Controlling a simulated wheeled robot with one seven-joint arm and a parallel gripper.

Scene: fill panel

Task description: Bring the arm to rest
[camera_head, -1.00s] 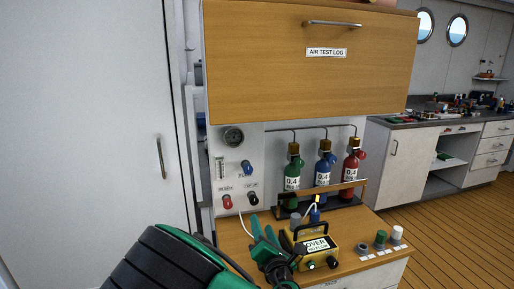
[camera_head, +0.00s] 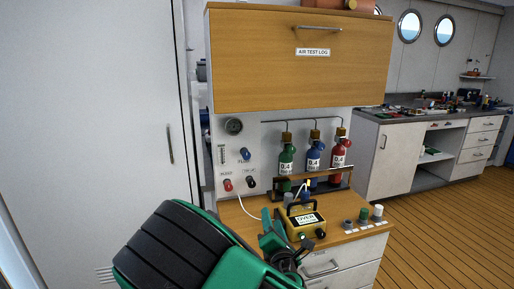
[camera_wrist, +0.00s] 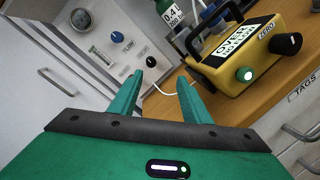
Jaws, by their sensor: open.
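My gripper (camera_head: 274,231) is green and shows at the bottom middle of the head view, in front of the wooden counter and left of the yellow meter. My arm's black and green links cover the lower left of the head view.
A panel with knobs and a gauge (camera_head: 234,126) stands behind the counter (camera_head: 240,216). Green (camera_head: 287,160), blue (camera_head: 314,157) and red (camera_head: 338,157) bottles stand behind a rail. Several caps (camera_head: 363,216) sit at the counter's right. Open floor (camera_head: 440,235) lies to the right.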

